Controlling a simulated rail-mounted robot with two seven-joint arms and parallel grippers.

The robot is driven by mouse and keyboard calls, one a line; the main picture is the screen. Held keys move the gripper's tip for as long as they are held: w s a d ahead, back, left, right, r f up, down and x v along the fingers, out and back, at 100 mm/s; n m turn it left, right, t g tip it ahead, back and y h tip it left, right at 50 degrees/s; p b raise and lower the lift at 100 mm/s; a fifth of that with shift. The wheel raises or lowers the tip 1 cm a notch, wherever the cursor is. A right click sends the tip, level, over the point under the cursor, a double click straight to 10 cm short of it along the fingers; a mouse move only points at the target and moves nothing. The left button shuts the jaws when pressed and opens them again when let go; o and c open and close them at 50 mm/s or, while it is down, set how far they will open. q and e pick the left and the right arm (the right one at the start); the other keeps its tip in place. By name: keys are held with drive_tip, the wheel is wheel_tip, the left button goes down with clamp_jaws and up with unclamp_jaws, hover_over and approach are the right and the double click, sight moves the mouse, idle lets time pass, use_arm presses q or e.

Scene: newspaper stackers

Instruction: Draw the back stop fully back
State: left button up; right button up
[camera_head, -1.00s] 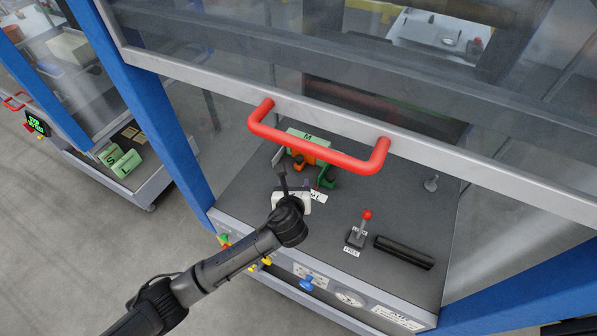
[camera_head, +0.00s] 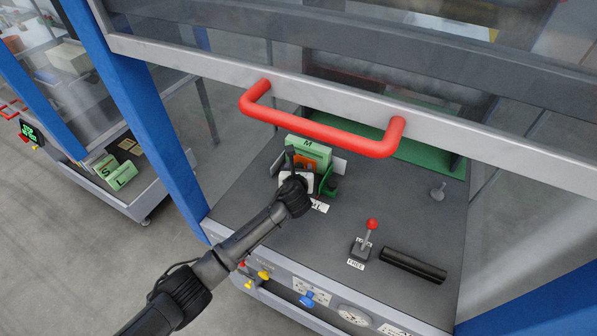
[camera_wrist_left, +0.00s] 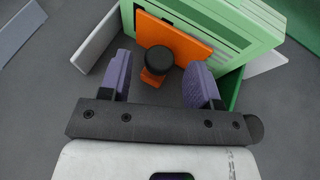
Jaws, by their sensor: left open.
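An upright orange plate (camera_wrist_left: 172,34) with a round black knob (camera_wrist_left: 161,58) on an orange foot stands on the dark deck; it looks like the back stop, though no label confirms it. The orange also shows in the head view (camera_head: 304,161), partly hidden by my gripper. A light green block marked M (camera_head: 308,149) stands right behind it. My left gripper (camera_wrist_left: 158,66) is open, its two purple fingers on either side of the knob, with gaps visible. It also shows in the head view (camera_head: 303,170). My right gripper is not in view.
A red U-shaped handle (camera_head: 320,132) on a raised guard frame hangs above the deck. A red-knobbed lever (camera_head: 367,240) and a black bar (camera_head: 412,265) are to the right. Grey plates (camera_wrist_left: 97,38) and a green bracket (camera_wrist_left: 230,88) flank the orange plate. The right deck is mostly clear.

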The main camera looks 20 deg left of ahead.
use_arm(q)
drive_tip(key=shift+w+a+f, duration=0.15)
drive_tip(key=shift+w+f, duration=0.1)
drive_tip(key=shift+w, duration=0.25)
drive_tip(key=shift+c, duration=0.5)
clamp_jaws()
